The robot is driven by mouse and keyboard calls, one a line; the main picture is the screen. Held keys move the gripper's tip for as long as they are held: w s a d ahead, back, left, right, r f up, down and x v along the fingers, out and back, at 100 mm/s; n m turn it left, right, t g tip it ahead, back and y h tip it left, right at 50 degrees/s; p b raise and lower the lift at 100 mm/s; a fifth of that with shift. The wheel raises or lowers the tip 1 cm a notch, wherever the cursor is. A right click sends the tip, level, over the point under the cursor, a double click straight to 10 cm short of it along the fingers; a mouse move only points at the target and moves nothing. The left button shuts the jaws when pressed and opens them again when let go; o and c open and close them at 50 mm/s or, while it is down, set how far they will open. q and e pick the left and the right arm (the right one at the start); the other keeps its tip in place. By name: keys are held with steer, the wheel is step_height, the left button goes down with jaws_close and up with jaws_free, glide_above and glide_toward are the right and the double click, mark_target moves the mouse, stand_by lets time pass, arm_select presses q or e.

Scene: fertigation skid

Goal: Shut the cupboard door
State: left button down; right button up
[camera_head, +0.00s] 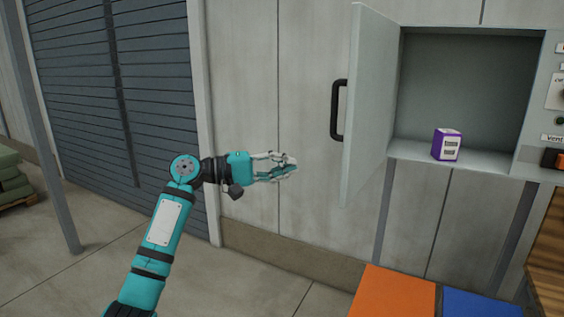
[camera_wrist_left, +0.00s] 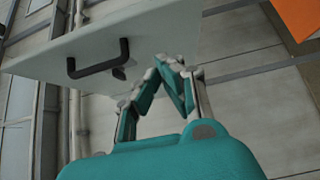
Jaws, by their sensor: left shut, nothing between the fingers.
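The cupboard (camera_head: 465,85) hangs on the wall at the upper right of the head view, with its grey inside showing. Its pale door (camera_head: 369,105) stands wide open, hinged on the left side and swung out into the room. A black handle (camera_head: 338,110) is on the door's outer face. My left gripper (camera_head: 292,166) is shut and empty, left of the door and a little below the handle, apart from it in the head view. In the left wrist view the door (camera_wrist_left: 150,40) and handle (camera_wrist_left: 98,60) lie beyond the shut fingers (camera_wrist_left: 165,62). My right gripper is out of view.
A purple box (camera_head: 446,145) stands on the cupboard floor, inside the opening. A control panel (camera_head: 556,90) adjoins the cupboard on the right. Orange (camera_head: 393,292) and blue (camera_head: 480,304) surfaces lie below.

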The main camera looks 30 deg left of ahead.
arm_select(q)
steer(key=w+d+p, duration=0.3)
steer(key=d+p, duration=0.1)
steer(key=d, duration=0.4)
steer(key=shift+d, duration=0.35)
steer(key=shift+w, duration=0.1)
